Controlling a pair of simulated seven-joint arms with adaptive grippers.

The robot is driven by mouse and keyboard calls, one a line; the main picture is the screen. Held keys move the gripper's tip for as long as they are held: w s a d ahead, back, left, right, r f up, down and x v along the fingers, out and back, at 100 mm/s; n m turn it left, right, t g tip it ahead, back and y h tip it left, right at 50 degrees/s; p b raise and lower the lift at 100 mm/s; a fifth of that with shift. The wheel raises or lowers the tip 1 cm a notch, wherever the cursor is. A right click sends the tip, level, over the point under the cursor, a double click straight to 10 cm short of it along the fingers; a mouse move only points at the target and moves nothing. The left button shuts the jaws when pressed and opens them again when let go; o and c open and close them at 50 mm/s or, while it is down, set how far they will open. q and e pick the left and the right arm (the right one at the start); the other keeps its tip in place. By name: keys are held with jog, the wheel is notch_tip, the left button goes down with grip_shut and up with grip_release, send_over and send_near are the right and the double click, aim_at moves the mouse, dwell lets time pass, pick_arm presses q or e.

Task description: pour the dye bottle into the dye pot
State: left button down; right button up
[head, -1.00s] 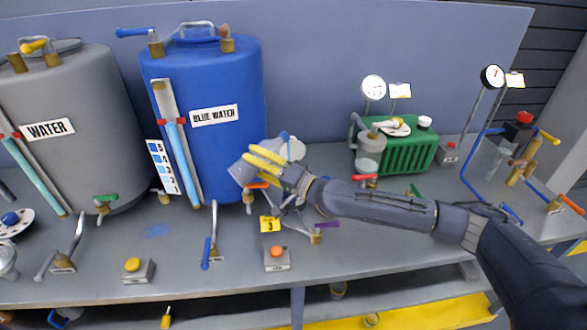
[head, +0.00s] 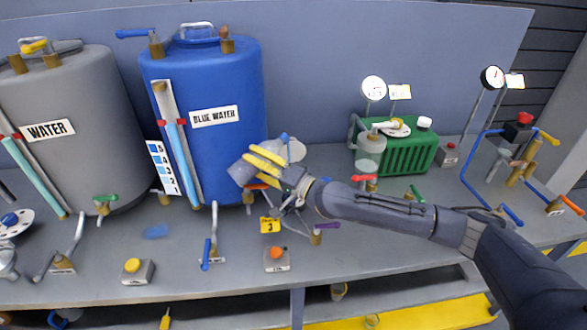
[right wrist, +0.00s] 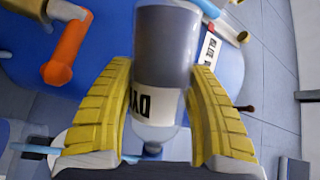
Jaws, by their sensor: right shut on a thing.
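My right gripper (head: 265,160) is shut on the dye bottle (head: 241,173), with its yellow fingers on either side. It holds the bottle tilted, above the bench and in front of the blue tank. In the right wrist view the bottle (right wrist: 165,45) shows a grey body, a white label with dark letters partly cut off, and a clear end. A pale round vessel (head: 297,151) stands just behind the gripper, partly hidden by it. I cannot tell whether this is the dye pot. My left gripper is not in view.
The blue tank (head: 207,80) marked BLUE WATER and the grey WATER tank (head: 70,100) stand at left. Orange (head: 276,253) and yellow (head: 132,265) button boxes sit near the front edge. A green ribbed unit (head: 408,150) stands at right. Valves and pipes crowd the bench.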

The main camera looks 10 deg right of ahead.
dwell(0.8)
jog(key=shift+w+d+r+n, duration=0.1)
jog(key=shift+d+n, duration=0.05)
jog(key=shift+n, duration=0.35)
jog(key=shift+w+d+f+n+g+h, duration=0.1)
jog(key=shift+d+f+n+g+h, duration=0.15)
jog(key=shift+n+g, duration=0.45)
jog(key=shift+w+d+r+n, duration=0.1)
jog(key=shift+d+n, duration=0.05)
jog(key=shift+n, duration=0.25)
